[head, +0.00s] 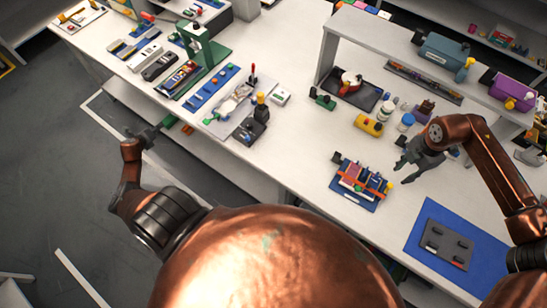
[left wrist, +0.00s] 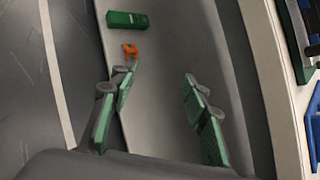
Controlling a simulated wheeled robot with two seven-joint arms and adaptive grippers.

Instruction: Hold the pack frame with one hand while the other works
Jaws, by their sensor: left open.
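The pack frame (head: 344,190), which I take to be the blue base with red cells and orange bars, lies on the white bench right of centre in the head view. My right gripper (head: 398,168) is just right of it, above the bench, apart from it. Its fingers look spread, with nothing between them. My left gripper (head: 160,130) is off the bench's front edge at the left, far from the frame. In the left wrist view its green-padded fingers (left wrist: 158,108) are wide apart and empty. The frame does not show in that view.
A blue mat (head: 425,222) with a dark grey plate lies right of the frame. A green press (head: 205,55) and trays fill the bench's left. A lower shelf holds a green box (left wrist: 128,20) and an orange piece (left wrist: 129,50).

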